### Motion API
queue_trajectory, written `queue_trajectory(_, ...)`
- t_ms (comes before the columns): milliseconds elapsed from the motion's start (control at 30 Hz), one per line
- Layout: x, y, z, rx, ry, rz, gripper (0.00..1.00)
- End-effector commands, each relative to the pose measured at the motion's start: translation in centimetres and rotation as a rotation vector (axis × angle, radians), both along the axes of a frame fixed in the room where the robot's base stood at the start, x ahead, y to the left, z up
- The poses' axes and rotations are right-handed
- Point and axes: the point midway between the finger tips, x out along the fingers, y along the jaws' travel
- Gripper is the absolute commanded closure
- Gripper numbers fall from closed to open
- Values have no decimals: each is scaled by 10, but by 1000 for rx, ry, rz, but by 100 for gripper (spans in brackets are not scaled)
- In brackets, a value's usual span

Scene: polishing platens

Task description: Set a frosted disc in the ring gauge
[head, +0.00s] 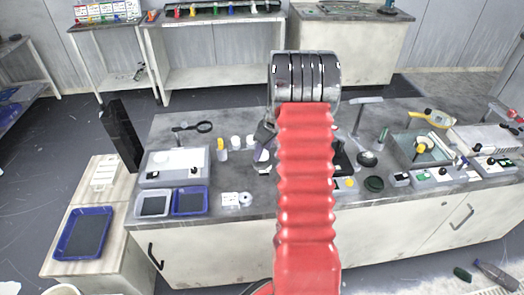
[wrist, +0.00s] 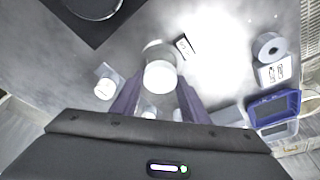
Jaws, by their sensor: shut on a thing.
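My gripper (wrist: 158,88) has its two purple-grey fingers on either side of a pale round disc (wrist: 160,77) in the wrist view, and is shut on it. A greyish rounded rim shows just beyond the disc; I cannot tell whether it belongs to the disc or to something under it. In the head view my gripper (head: 264,136) is above the worktop, left of the red arm sleeve, with a white object (head: 261,156) just below it. A grey ring with a central hole (wrist: 268,46), possibly the ring gauge, lies apart on the right; it also shows in the head view (head: 245,199).
A labelled white card (wrist: 273,73) lies beside the ring. Blue-rimmed trays (head: 190,201) stand at the worktop's front left. A small white jar (wrist: 104,89) is left of the fingers. A black square plate (wrist: 88,20) lies far left. Worktop between disc and ring looks mostly clear.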

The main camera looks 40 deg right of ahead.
Motion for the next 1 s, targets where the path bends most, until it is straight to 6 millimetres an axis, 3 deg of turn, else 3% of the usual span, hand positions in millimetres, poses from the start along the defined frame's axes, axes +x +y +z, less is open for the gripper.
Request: queue_trajectory(1000,0,0,-9,0,-1,1,83)
